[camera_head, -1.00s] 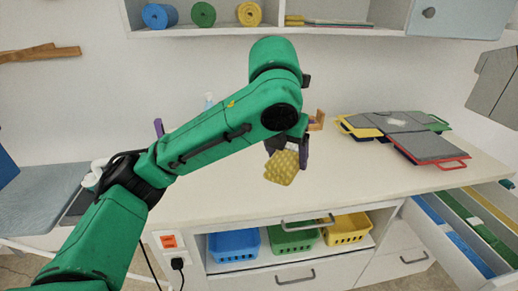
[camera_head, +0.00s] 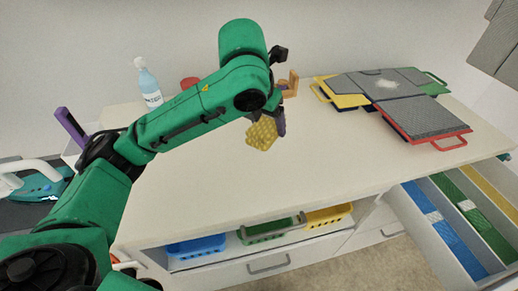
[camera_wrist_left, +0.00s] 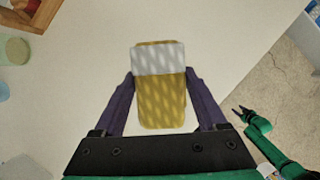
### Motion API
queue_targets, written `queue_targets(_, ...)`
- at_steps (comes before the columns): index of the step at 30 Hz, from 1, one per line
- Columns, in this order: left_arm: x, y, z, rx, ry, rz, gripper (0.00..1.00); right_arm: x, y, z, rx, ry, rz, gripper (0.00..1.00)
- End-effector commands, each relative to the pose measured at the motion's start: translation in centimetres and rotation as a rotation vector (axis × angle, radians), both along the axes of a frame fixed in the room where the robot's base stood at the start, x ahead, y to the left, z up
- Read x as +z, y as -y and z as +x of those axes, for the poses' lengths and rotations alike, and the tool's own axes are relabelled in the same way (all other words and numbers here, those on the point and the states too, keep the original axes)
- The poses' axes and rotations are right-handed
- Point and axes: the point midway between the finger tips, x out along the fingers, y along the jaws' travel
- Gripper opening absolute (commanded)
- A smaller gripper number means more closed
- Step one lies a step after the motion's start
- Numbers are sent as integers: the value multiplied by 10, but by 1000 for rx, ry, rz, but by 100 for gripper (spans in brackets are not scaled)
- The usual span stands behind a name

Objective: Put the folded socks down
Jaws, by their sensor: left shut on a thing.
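The folded socks (camera_head: 262,133) are a yellow bundle with a diamond pattern. In the left wrist view the socks (camera_wrist_left: 160,95) show a pale grey band at the far end. My left gripper (camera_head: 279,122) is shut on them, with its purple fingers (camera_wrist_left: 160,98) on both sides. The socks hang over the white counter top (camera_head: 330,160); I cannot tell how high above it. My right gripper is not seen in the head view.
Grey boards with coloured handles (camera_head: 428,117) lie at the right of the counter. An open drawer (camera_head: 455,225) with coloured compartments is at the lower right. A bottle (camera_head: 148,84) stands at the back left. Coloured baskets (camera_head: 265,230) sit under the counter. The counter's middle is clear.

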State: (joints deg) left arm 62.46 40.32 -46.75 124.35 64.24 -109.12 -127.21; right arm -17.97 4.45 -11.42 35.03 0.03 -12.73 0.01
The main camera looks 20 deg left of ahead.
Motion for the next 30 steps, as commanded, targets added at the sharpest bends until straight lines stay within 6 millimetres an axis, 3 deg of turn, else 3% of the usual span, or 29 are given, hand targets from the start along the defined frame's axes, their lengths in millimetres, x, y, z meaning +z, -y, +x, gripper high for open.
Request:
queue_targets(1, -20, -1, -1, 0, -8, 2, 20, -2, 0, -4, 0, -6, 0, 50)
queue_targets(3, -38, 0, -1, 0, -6, 1, 20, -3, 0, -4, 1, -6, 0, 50)
queue_targets(12, -92, -1, 0, 1, -4, 1, 20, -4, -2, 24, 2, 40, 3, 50)
queue_targets(20, -99, 0, 1, 0, 1, 0, 20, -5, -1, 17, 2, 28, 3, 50)
queue_targets(21, -99, 0, 1, 0, 0, 0, 90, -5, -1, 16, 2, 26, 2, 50)
queue_targets(22, -99, 0, 1, 0, 0, 0, 100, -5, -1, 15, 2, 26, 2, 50)
queue_targets(30, -97, 0, 0, 0, 1, -1, 100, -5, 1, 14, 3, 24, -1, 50)
